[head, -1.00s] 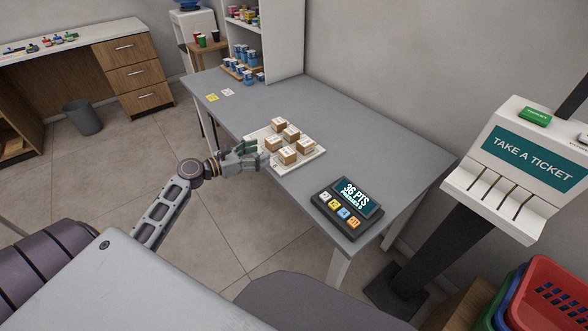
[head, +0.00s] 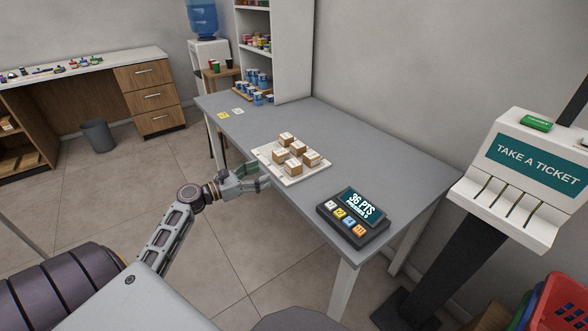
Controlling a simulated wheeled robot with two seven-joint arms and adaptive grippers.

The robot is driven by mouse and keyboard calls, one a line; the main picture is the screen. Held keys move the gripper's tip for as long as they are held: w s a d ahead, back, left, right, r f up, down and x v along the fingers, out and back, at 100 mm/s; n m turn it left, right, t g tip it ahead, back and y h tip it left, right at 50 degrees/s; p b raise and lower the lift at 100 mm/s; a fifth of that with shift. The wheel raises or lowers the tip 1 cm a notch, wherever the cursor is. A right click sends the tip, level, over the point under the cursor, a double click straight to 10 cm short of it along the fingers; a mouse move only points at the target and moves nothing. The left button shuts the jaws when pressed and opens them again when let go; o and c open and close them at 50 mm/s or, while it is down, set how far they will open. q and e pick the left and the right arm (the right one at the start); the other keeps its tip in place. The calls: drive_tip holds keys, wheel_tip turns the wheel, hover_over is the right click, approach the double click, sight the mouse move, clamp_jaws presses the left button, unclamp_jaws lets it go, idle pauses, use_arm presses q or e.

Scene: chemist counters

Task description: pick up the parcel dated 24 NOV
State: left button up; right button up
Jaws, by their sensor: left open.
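Several small brown parcels with pale labels sit on a white tray (head: 292,181) on the grey table. One parcel (head: 286,139) is at the back, one (head: 298,147) in the middle, one (head: 280,155) at the left, one (head: 311,158) at the right and one (head: 293,167) at the front. The label dates are too small to read, so I cannot tell which is 24 NOV. My left gripper (head: 262,176) is open and empty at the table's left edge, just left of the tray and apart from the parcels. My right gripper is out of view.
A black keypad device (head: 353,217) showing "36 PTS" stands on the table (head: 365,150) right of the tray. Yellow and white notes (head: 230,113) and blue-lidded pots lie farther back. A ticket machine (head: 525,175) stands at the right.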

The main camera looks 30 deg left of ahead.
sight(282, 176)
use_arm(q)
drive_tip(key=shift+w+d, duration=0.1)
drive_tip(key=shift+w, duration=0.05)
drive_tip(key=x, duration=0.7)
drive_tip(key=shift+w+d+b, duration=0.1)
drive_tip(key=shift+w+b, duration=0.05)
drive_tip(key=shift+b, duration=0.15)
drive_tip(key=shift+w+d, duration=0.1)
drive_tip(key=shift+w, duration=0.1)
drive_tip(key=shift+w+d, duration=0.1)
drive_tip(key=shift+w, duration=0.1)
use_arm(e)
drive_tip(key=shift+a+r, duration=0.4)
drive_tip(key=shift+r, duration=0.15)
use_arm(q)
drive_tip(key=shift+w+d, duration=0.1)
drive_tip(key=shift+w, duration=0.05)
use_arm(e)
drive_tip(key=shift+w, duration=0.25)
